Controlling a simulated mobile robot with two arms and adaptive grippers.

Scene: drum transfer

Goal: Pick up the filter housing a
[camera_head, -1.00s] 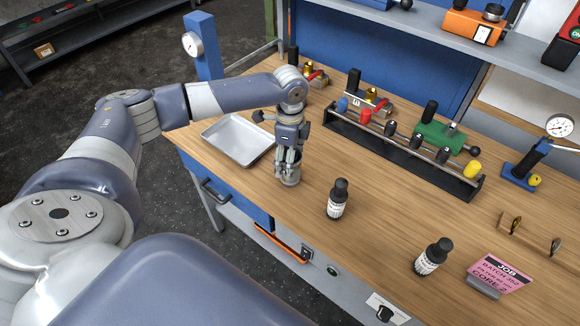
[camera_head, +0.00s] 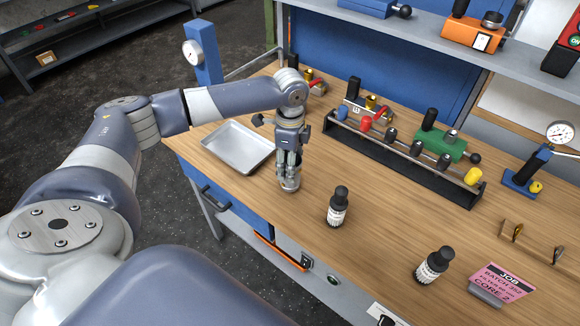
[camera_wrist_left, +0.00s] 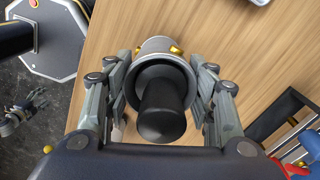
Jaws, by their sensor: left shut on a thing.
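The filter housing a (camera_head: 290,185) is a small grey metal cylinder at the left part of the wooden bench, in front of the tray. In the left wrist view the housing (camera_wrist_left: 156,45) shows a grey body with yellow fittings, a dark ring and a black cylinder in its middle. My left gripper (camera_head: 289,172) points down and is shut on it, with the fingers (camera_wrist_left: 160,98) on both sides. I cannot tell whether its base touches the bench. A small grey hand, seemingly my right gripper (camera_wrist_left: 22,113), shows over the floor; its fingers are too small to read.
A metal tray (camera_head: 215,146) lies just behind and left of the housing. A black rack (camera_head: 400,163) with coloured knobs runs behind. A pink job card (camera_head: 500,282) stands at the right. Bare bench lies between rack and bottles.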

